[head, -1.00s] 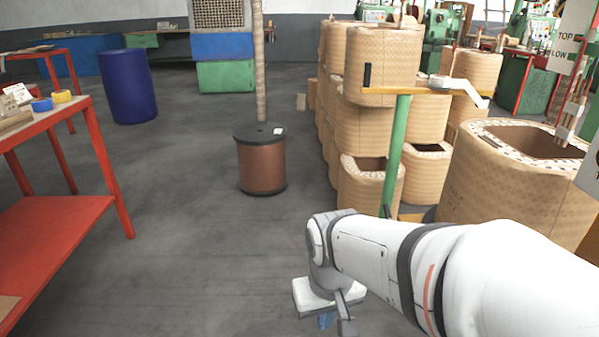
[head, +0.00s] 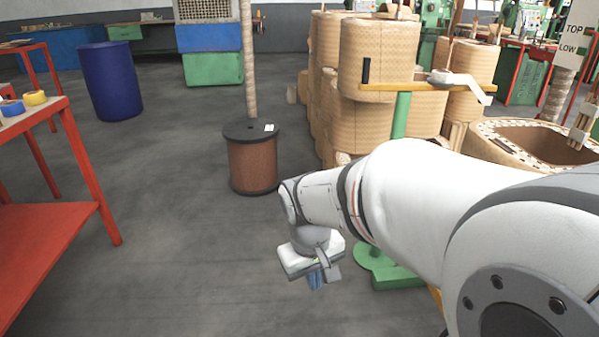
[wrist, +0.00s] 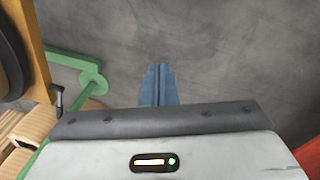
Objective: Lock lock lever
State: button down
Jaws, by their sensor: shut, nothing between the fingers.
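My gripper (head: 315,281) is shut and empty, pointing down above the bare floor. Its blue fingers also show pressed together in the wrist view (wrist: 159,82).
Tan wrapped coils (head: 378,55) stand stacked behind the stand. A large open coil (head: 490,140) is at right. The stand's green base (head: 378,262) lies near my arm. A copper spool (head: 252,165) and a red table (head: 40,225) are left, with clear floor between.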

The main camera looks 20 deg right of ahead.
jog(key=w+d+f+n+g+h+p, duration=0.1)
jog(key=w+d+f+n+h+p, duration=0.15)
jog(key=w+d, duration=0.7)
jog(key=w+d+f+n+g+h+p, duration=0.1)
jog(key=w+d+f+n+h, duration=0.4)
jog(key=w, duration=0.8)
jog(key=w+d+f+n+t+h+p, duration=0.1)
jog(key=w+d+f+n+h+p, duration=0.2)
jog(key=w+d+f, duration=0.8)
jog(key=d+f+n, duration=0.1)
jog(key=d, duration=0.1)
jog(key=shift+w+d+f, duration=0.15)
jog(key=shift+w+d, duration=0.2)
jog(key=b+x, duration=0.4)
jog(key=x, duration=0.6)
jog(key=shift+s+d+r, duration=0.1)
jog(key=shift+s+r, duration=0.15)
jog(key=shift+r, duration=0.4)
jog(key=shift+s+d+r, duration=0.1)
jog(key=shift+s+r, duration=0.2)
jog(key=shift+r, duration=0.35)
jog(key=shift+s+d+r, duration=0.1)
jog(key=shift+s+r, duration=0.15)
jog(key=shift+r, duration=0.45)
